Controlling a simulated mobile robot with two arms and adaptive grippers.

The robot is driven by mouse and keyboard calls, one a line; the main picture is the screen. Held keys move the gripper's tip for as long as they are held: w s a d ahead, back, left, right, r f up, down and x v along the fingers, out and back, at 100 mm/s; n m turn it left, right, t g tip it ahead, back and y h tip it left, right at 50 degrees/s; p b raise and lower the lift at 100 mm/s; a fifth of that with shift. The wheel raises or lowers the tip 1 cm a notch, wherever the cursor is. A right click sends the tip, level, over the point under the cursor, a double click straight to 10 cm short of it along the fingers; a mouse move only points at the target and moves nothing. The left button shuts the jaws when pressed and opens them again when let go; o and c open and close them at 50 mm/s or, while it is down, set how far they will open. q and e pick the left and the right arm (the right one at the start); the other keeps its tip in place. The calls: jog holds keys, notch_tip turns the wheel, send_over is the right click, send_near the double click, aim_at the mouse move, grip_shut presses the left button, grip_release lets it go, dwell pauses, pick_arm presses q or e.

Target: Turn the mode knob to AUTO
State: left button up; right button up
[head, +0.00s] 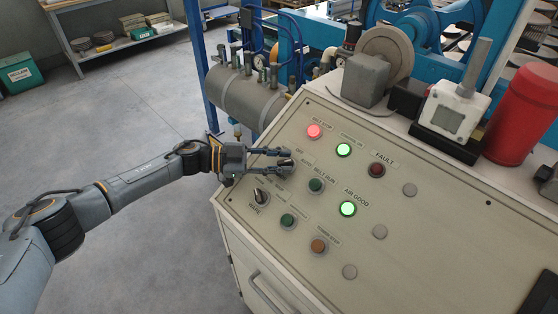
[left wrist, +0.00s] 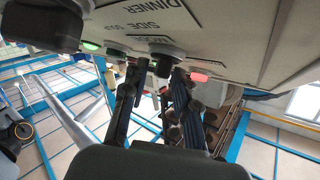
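The sloped beige control panel (head: 330,240) fills the middle of the head view. My left gripper (head: 291,161) reaches over its upper left part, near the OFF and AUTO lettering, and mostly hides the knob there. In the left wrist view a dark knob (left wrist: 166,50) beside the word MODE sits just ahead of the fingertips of my left gripper (left wrist: 158,72). The fingers are apart with a gap between them, and the knob's grip points into that gap. I cannot tell whether they touch it. The knob's setting is not readable. My right gripper is not in view.
Another black selector knob (head: 261,196) sits lower left on the panel. A green button (head: 316,185), a lit red lamp (head: 314,131) and lit green lamps (head: 344,150) are close to the gripper. A grey tank (head: 245,95) stands behind. Open floor lies left.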

pick_arm(q)
jog(key=shift+a, duration=0.15)
jog(key=s+a+r, duration=0.1)
jog(key=a, duration=1)
jog(key=shift+s+a+r, duration=0.15)
jog(key=shift+a+r, duration=0.15)
